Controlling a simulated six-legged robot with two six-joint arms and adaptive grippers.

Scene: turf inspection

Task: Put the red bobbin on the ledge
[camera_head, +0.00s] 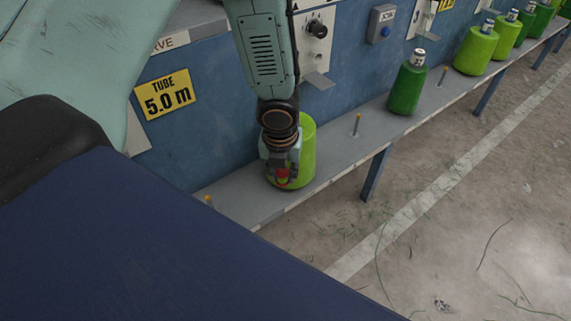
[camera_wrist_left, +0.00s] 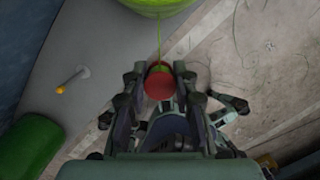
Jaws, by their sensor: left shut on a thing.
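The red bobbin (camera_head: 282,176) is small and partly hidden by my left gripper (camera_head: 280,160) in the head view. In the left wrist view the red bobbin (camera_wrist_left: 159,86) sits between the two fingers of my left gripper (camera_wrist_left: 158,78), which is shut on it. A green strand runs from the bobbin towards a light green spool (camera_wrist_left: 160,5). The grey ledge (camera_head: 340,150) runs along the blue wall, and the gripper is in front of the light green spool (camera_head: 306,150) standing on it. My right gripper is not in view.
A dark green spool (camera_head: 407,86) and several more green spools stand further along the ledge. Short upright pegs (camera_head: 356,125) with yellow tips stick up between them. A yellow "TUBE 5.0 m" sign (camera_head: 165,93) is on the wall. The ledge between the near spools is mostly bare.

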